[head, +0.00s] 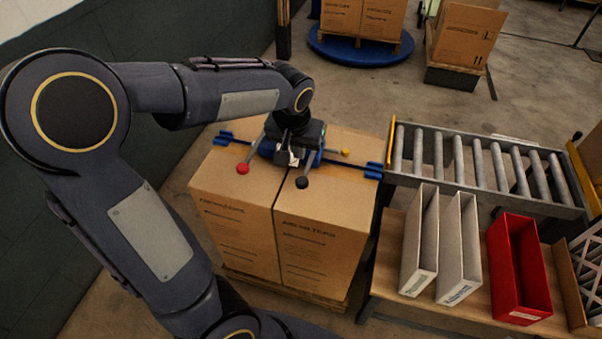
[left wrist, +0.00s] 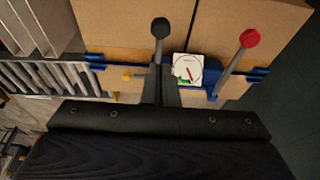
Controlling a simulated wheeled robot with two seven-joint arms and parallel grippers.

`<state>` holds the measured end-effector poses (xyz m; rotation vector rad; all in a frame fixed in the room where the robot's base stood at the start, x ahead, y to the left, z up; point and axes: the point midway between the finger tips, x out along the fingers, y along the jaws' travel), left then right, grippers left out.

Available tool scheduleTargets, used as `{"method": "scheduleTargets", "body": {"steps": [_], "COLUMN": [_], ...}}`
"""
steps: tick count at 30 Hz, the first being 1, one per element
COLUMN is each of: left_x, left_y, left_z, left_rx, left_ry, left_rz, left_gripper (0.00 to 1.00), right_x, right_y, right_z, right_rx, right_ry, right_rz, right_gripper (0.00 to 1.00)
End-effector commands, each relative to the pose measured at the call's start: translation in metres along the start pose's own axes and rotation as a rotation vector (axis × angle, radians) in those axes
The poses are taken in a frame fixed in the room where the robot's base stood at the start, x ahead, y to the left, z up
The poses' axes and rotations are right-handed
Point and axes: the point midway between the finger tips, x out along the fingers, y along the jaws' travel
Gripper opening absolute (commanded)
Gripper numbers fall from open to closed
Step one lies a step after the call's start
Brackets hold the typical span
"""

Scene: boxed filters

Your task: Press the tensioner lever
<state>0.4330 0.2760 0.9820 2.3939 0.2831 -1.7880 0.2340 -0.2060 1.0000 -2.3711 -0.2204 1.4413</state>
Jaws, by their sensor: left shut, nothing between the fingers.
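A blue strapping tool (head: 268,148) sits on the blue strap (head: 228,138) across the tops of two cardboard boxes. It has a lever with a red knob (head: 243,169), one with a black knob (head: 302,182) and a small yellow knob (head: 345,152). The left wrist view shows the red knob (left wrist: 250,38), black knob (left wrist: 160,27), yellow knob (left wrist: 127,77) and a white dial (left wrist: 187,68) with a red needle. My left gripper (head: 291,156) is shut and empty, over the tool; its fingers (left wrist: 163,72) appear beside the dial, in line with the black-knobbed lever. Contact is unclear. My right gripper is out of view.
The strapped boxes (head: 236,230) stand on a wooden pallet (head: 285,290). A roller conveyor (head: 480,165) is at the right. Below it, a bench (head: 385,265) holds two white bins and a red bin (head: 518,268). More boxes stand on a blue turntable (head: 345,45) behind.

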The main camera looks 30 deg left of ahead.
Motion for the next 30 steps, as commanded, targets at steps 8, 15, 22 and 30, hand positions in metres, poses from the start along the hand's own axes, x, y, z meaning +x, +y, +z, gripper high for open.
{"method": "scheduleTargets", "body": {"steps": [8,15,22,30], "left_x": [0.062,0.097,0.107,0.107], "left_y": [-0.001,0.000,0.000,0.000], "left_z": [0.001,0.009,0.012,0.011], "left_rx": [-0.001,-0.001,0.000,-0.001], "left_ry": [-0.006,-0.003,-0.001,0.000], "left_rz": [-0.003,-0.001,0.000,0.000], "left_gripper": [0.00,0.00,0.00,0.00], "right_x": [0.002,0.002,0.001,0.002], "right_y": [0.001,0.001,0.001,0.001], "right_z": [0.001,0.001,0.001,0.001], "right_rx": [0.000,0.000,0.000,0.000], "right_ry": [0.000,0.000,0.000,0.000], "right_rz": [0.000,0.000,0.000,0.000], "right_gripper": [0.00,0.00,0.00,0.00]}}
